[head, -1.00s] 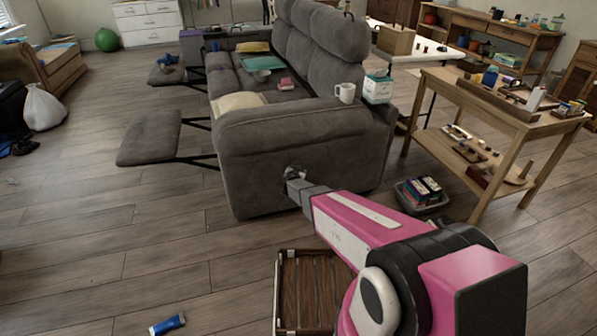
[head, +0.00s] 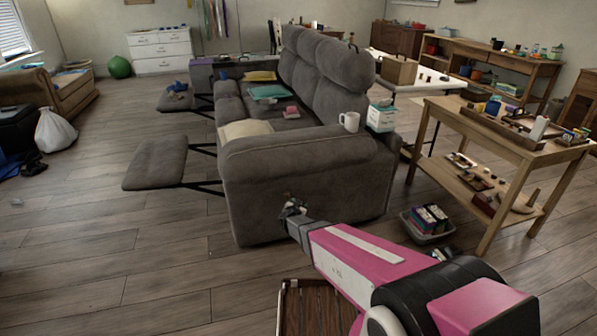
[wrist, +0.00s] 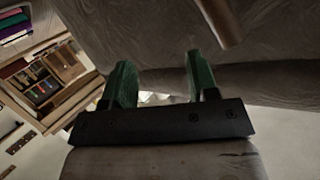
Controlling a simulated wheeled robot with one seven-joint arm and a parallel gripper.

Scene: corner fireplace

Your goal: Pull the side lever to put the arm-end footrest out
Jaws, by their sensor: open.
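The grey sofa (head: 300,165) stands with its near arm's outer side towards me. Its arm-end footrest (head: 157,163) is out, held away from the sofa front on dark metal links. My gripper (head: 292,208) is at the lower outer side of that arm, and my arm partly hides the spot. In the wrist view my gripper (wrist: 160,82) shows two green fingers spread apart with nothing clearly between them. A brownish rod (wrist: 222,22), possibly the side lever, is beyond and right of the fingers, apart from them. The lever is not clear in the head view.
The far footrest (head: 175,100) is also out. A slatted wooden crate (head: 305,310) lies below my arm. A bin (head: 427,224) and a wooden table (head: 500,150) are at right.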

